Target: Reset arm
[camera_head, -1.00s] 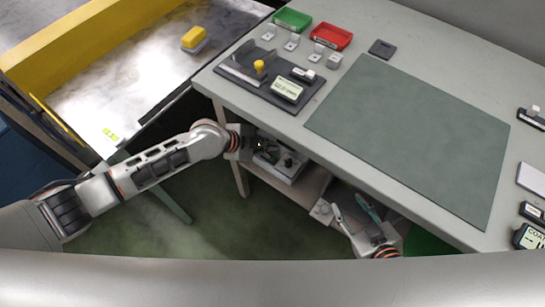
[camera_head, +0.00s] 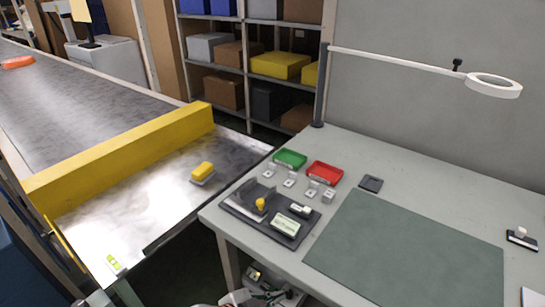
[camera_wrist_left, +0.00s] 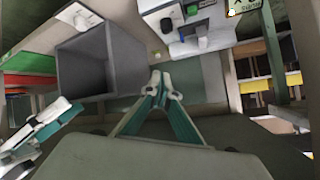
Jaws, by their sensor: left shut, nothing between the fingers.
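My left gripper (camera_head: 264,284) shows only in part at the bottom edge of the head view, below the near edge of the workbench. In the left wrist view its two teal fingers (camera_wrist_left: 162,88) come together at the tips with nothing between them. Another gripper with teal and white parts, my right one (camera_wrist_left: 38,132), shows at the left of the wrist view; its jaw opening is unclear. It is out of the head view.
The bench (camera_head: 225,221) carries a dark fixture (camera_head: 240,213), green tray (camera_head: 291,157), red tray (camera_head: 325,172) and green mat (camera_head: 410,245). A conveyor (camera_head: 90,115) lies left. In the wrist view, a grey bin (camera_wrist_left: 72,75) and white device (camera_wrist_left: 215,38) are near the fingers.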

